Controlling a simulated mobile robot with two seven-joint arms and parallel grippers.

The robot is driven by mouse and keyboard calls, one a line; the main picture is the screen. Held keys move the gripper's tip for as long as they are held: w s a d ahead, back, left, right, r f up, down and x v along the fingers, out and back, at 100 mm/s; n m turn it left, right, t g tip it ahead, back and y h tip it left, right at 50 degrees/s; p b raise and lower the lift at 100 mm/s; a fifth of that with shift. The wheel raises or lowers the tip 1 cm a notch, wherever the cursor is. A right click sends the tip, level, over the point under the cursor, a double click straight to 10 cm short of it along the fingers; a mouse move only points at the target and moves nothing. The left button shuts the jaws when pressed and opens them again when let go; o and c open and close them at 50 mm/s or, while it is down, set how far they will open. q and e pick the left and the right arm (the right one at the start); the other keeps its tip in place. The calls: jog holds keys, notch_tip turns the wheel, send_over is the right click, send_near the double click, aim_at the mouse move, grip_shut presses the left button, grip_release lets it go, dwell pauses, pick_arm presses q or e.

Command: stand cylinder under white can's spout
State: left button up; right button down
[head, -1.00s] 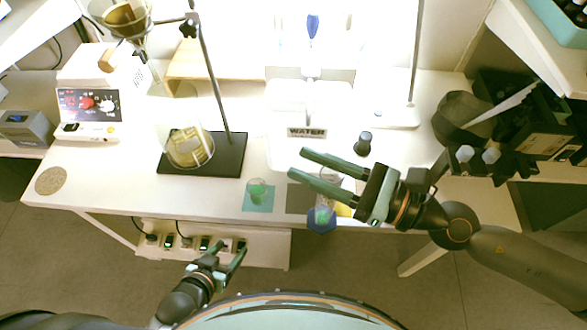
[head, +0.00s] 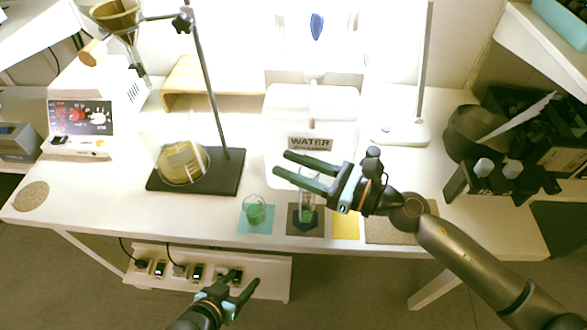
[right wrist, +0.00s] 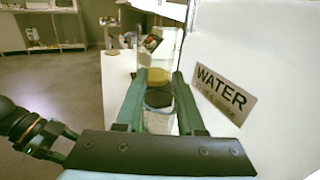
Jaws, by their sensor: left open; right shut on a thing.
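The white can (head: 281,105), labelled WATER, stands at the back middle of the table; its label also shows at the right of the right wrist view (right wrist: 226,95). Its spout is not clearly visible, with my right gripper in front. My right gripper (head: 288,165) is shut on the cylinder's upper part. My left gripper (head: 246,279) is open and empty below the table's front edge.
A yellow mat (head: 345,226) and a cork-coloured mat (head: 382,233) lie to the right.

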jog(key=c, duration=1)
grip_release()
jog(key=shift+f, duration=0.15)
jog(key=o, duration=0.5)
pick_arm(q)
jog(key=shift+a, duration=0.1)
jog(key=shift+w, duration=0.1)
jog(key=f+b, duration=0.2)
jog(key=b, duration=0.1)
jog(key=shift+d+f, duration=0.1)
jog(key=shift+d, duration=0.15)
pick_arm(e)
jog(key=v, duration=1.2)
jog(key=shift+r, duration=0.2)
